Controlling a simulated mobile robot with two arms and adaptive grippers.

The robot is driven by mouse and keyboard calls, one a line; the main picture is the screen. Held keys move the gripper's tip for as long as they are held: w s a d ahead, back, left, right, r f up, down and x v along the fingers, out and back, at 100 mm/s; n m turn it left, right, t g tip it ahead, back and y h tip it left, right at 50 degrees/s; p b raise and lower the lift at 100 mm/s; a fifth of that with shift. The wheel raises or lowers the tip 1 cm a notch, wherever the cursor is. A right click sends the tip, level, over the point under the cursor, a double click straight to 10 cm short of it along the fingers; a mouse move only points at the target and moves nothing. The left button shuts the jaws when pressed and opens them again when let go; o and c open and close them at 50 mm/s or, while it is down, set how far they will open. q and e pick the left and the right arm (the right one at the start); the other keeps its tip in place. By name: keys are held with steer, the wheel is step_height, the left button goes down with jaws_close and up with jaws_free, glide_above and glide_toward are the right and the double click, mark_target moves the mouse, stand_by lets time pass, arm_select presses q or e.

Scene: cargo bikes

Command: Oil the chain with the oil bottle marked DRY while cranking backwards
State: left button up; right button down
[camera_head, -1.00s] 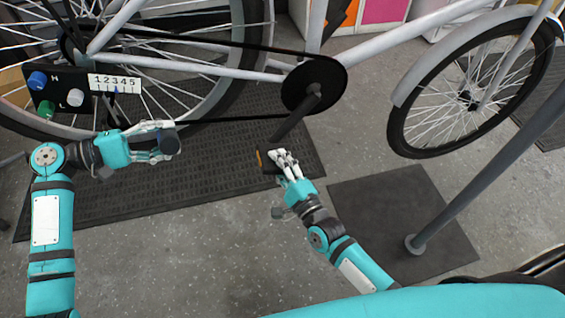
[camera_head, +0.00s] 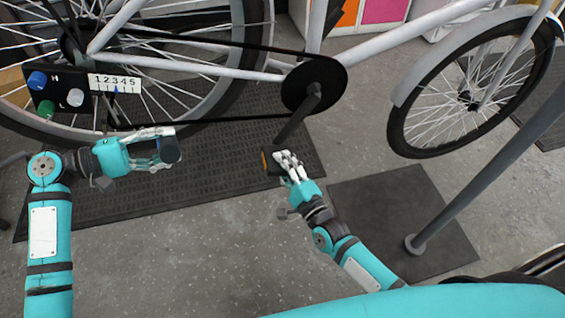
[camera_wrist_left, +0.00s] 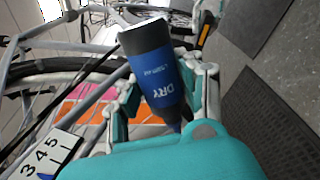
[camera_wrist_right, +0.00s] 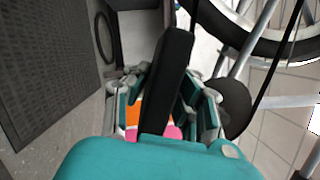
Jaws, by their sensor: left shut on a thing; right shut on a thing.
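The oil bottle is dark with a blue band marked DRY (camera_wrist_left: 158,75); in the head view its dark body (camera_head: 169,150) is at the tips of my left gripper (camera_head: 160,145). The left gripper is shut on it, below and apart from the chain's lower run (camera_head: 235,119). The chain runs to a black chainring (camera_head: 315,84) with a crank arm (camera_head: 297,120) pointing down-left. My right gripper (camera_head: 284,160) is shut on the black pedal (camera_head: 269,161) at the crank's end. A black bar (camera_wrist_right: 168,75) lies between its fingers in the right wrist view.
A counter panel (camera_head: 114,84) with coloured knobs stands by the rear wheel (camera_head: 205,95), above my left gripper. The front wheel (camera_head: 470,100) is at right. A grey post (camera_head: 480,170) rises from a dark mat (camera_head: 400,215). The floor between my arms is clear.

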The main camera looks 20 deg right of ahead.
mark_target(170, 162)
arm_select(q)
steer(key=shift+s, duration=2.45)
arm_select(e)
steer(key=c, duration=1.1)
jaws_free()
steer(key=shift+o, duration=0.2)
steer(key=v, duration=1.2)
